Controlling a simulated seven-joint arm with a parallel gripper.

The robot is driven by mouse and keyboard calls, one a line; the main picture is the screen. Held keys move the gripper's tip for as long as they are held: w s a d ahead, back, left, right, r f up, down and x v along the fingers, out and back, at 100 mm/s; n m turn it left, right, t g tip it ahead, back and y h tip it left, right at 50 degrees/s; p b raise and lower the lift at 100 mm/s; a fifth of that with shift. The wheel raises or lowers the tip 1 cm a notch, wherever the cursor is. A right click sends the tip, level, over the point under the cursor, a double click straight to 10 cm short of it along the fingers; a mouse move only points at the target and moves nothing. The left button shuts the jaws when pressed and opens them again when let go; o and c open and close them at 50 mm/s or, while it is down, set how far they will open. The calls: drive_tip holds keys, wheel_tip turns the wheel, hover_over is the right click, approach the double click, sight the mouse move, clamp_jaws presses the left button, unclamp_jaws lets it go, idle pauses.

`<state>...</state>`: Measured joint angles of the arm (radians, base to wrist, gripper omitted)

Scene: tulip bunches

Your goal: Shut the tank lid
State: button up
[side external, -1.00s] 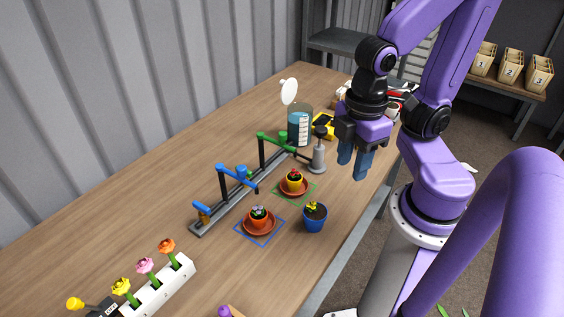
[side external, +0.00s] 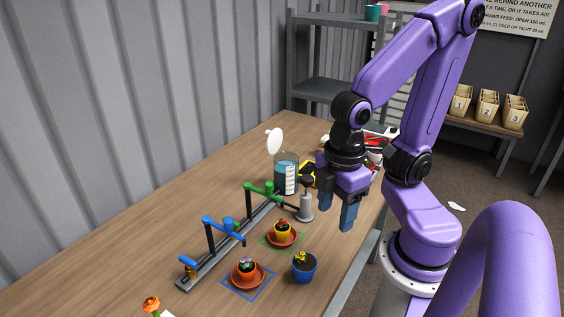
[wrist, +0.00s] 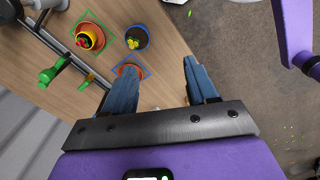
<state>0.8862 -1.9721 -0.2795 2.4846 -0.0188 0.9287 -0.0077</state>
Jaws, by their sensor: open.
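The tank (side external: 286,182) is a clear cylinder with blue liquid and a white scale, standing towards the back of the table. Its white round lid (side external: 274,141) stands raised on edge at the tank's top left, so the tank is open. My gripper (side external: 341,212) hangs fingers down, to the right of and nearer than the tank, above the table's right side. Its two blue fingers also show in the wrist view (wrist: 160,75), spread apart with nothing between them. The tank and lid are not recognisable in the wrist view.
A grey pump-like post (side external: 305,207) stands between tank and gripper. A rail with a green arm (side external: 262,191) and a blue arm (side external: 222,229) runs in front. Clutter lies behind the gripper.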

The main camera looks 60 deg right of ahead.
drive_tip(key=w+n+h, duration=0.1)
drive_tip(key=w+h, duration=0.4)
drive_tip(key=w, duration=0.5)
drive_tip(key=n+h, duration=0.4)
drive_tip(key=h, duration=0.9)
approach(270, 134)
drive_tip(key=d, duration=0.4)
drive_tip(key=w+d+f, duration=0.1)
drive_tip(key=d, duration=0.7)
drive_tip(key=shift+w+d+f, duration=0.2)
drive_tip(key=shift+w+f, duration=0.1)
drive_tip(key=shift+w, duration=0.1)
clamp_jaws()
